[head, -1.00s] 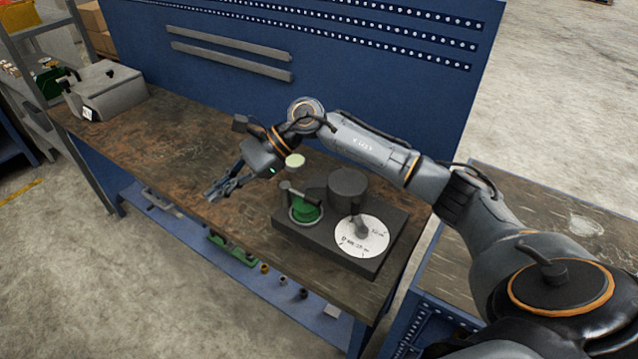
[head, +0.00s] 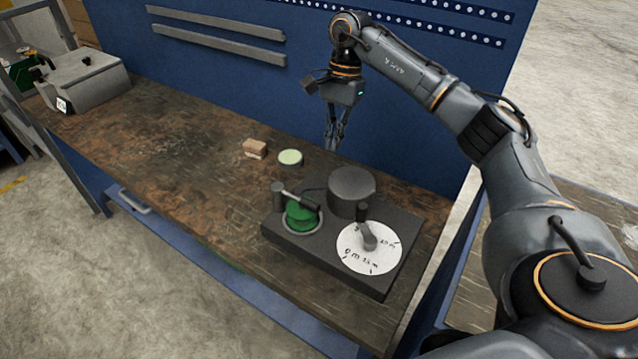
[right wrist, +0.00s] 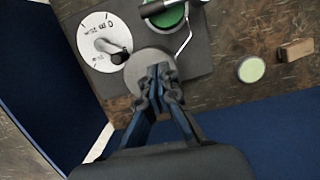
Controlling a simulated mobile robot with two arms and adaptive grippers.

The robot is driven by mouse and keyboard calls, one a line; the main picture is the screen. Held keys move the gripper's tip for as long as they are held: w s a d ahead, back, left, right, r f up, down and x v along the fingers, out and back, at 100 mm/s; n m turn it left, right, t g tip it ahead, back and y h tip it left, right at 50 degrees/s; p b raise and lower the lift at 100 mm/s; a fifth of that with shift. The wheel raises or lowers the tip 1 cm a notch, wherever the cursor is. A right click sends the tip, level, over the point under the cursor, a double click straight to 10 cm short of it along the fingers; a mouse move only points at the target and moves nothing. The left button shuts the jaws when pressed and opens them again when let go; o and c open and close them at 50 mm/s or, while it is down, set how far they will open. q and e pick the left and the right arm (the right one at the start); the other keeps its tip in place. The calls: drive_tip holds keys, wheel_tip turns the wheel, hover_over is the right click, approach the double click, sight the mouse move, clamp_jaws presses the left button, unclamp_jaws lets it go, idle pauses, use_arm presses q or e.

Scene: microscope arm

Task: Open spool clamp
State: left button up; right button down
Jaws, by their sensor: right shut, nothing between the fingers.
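The spool clamp (head: 297,197) is a dark lever bar lying across the top of a green spool (head: 302,217) on a dark base plate (head: 300,247). The lever also shows at the top of the right wrist view (right wrist: 158,8), with the green spool (right wrist: 172,17) under it. My right gripper (head: 331,146) points down behind the base plate, beyond the dark cylinder (head: 352,192). It is shut and empty, apart from the clamp. In the right wrist view its fingertips (right wrist: 160,72) overlap the cylinder. My left gripper is not in view.
A white dial (head: 360,252) with a knob sits on the base plate. A pale green round piece (head: 290,158) and a small brown block (head: 254,147) lie behind it. A grey box (head: 85,80) stands far left. A blue back panel rises behind.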

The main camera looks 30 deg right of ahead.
drive_tip(key=p+x, duration=0.2)
drive_tip(key=x, duration=0.4)
drive_tip(key=shift+f, duration=0.15)
drive_tip(key=a+f+p, duration=0.1)
drive_tip(key=s+a+f+p, duration=0.1)
drive_tip(key=a+f, duration=0.1)
drive_tip(key=a+f+p, duration=0.1)
drive_tip(key=p, duration=0.1)
drive_tip(key=shift+s+a+f, duration=0.25)
drive_tip(key=shift+s, duration=0.05)
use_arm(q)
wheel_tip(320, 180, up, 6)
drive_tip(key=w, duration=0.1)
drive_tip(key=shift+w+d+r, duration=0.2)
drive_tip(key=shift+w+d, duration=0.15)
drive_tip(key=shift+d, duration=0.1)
use_arm(e)
drive_tip(key=shift+d, duration=0.1)
